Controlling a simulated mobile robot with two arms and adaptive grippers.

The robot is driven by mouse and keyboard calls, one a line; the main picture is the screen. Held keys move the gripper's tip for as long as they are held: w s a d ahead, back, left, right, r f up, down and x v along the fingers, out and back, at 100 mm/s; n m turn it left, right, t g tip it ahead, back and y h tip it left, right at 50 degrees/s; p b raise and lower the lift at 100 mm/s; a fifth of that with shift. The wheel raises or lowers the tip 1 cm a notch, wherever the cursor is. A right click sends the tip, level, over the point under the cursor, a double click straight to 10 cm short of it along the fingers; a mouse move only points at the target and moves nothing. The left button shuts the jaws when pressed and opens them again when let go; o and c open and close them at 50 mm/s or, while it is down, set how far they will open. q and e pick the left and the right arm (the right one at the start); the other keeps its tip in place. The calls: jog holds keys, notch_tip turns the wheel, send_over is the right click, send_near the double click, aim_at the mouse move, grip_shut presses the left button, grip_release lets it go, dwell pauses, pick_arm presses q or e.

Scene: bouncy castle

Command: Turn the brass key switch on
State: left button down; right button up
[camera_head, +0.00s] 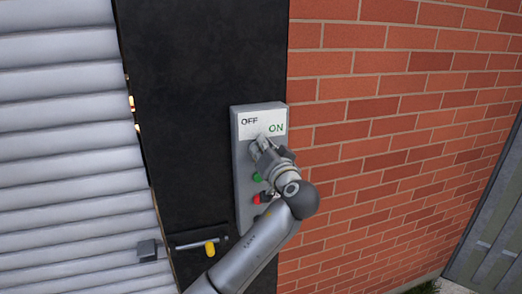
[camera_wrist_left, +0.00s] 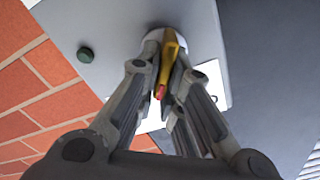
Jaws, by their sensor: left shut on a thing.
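A grey control box (camera_head: 241,200) is mounted on a black panel and has a white label (camera_head: 263,122) marked OFF at left and ON at right. My left gripper (camera_head: 262,146) is at the box just under the label. In the left wrist view, the brass key (camera_wrist_left: 171,48) stands in a round pale switch collar on the box. The fingers of my left gripper (camera_wrist_left: 168,78) are shut on the key from both sides. In the head view the gripper hides the key, so its angle against the label cannot be told there. My right gripper is not in view.
Below the gripper the box has a green button (camera_head: 257,177) and a red button (camera_head: 256,199). A bolt with a yellow piece (camera_head: 210,248) sits low on the black panel. A roller shutter (camera_head: 65,130) is at left, a brick wall (camera_head: 400,120) at right.

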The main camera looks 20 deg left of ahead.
pick_arm(q)
jog(key=m, duration=0.2)
jog(key=shift+w+d+f+m, duration=0.1)
jog(key=shift+d+f+m, duration=0.05)
jog(key=shift+m, duration=0.25)
jog(key=m+p, duration=0.1)
jog(key=m, duration=0.1)
jog(key=shift+f+m, duration=0.15)
jog(key=shift+m, duration=0.25)
jog(key=m+p, duration=0.1)
jog(key=m, duration=0.1)
jog(key=m+p, duration=0.1)
jog(key=m, duration=0.2)
jog(key=shift+w+d+f, duration=0.1)
jog(key=shift+d+f, duration=0.05)
jog(key=shift+f, duration=0.25)
jog(key=shift+f+m, duration=0.1)
jog(key=shift+m, duration=0.2)
jog(key=c, duration=1.6)
grip_release()
jog(key=v, duration=1.2)
jog(key=shift+p, duration=0.3)
